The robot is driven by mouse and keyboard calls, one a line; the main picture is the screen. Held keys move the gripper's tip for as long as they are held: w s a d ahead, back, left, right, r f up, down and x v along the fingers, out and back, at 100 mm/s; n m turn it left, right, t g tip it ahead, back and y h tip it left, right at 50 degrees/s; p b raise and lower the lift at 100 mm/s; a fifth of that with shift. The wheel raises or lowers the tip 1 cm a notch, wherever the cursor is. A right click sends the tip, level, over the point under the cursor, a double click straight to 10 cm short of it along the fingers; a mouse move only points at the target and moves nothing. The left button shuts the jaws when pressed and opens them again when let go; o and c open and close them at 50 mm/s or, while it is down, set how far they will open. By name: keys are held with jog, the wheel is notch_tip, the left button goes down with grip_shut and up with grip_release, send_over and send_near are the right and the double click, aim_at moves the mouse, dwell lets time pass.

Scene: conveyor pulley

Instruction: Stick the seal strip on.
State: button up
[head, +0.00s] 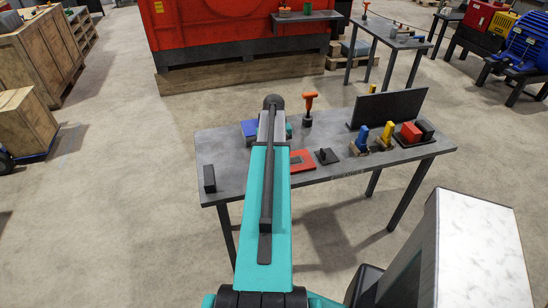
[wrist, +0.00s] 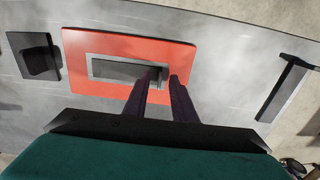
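A red plate (wrist: 78,62) lies on the grey table, and a grey framed rectangle (wrist: 110,70) with a dark middle sits on it. The red plate also shows in the head view (head: 308,164), partly behind my arm. My gripper (wrist: 166,76) reaches over the right end of the rectangle. Its two dark fingers are apart, with a narrow gap and nothing visible held between them. Whether the tips touch the plate I cannot tell. In the head view my arm hides the gripper. No part is clearly recognisable as the seal strip.
A black block (head: 209,178) stands near the table's left end. A small black part (head: 326,156) lies right of the red plate. Blue (head: 361,136), yellow (head: 386,134) and red (head: 410,132) items stand farther right, before a dark upright panel (head: 390,107). An orange-handled tool (head: 309,104) stands behind.

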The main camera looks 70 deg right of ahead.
jog(key=shift+r, duration=0.15)
notch_tip(320, 180, up, 14)
jog(key=b, duration=0.3)
jog(key=shift+f, duration=0.2)
dwell(0.8)
dwell(0.5)
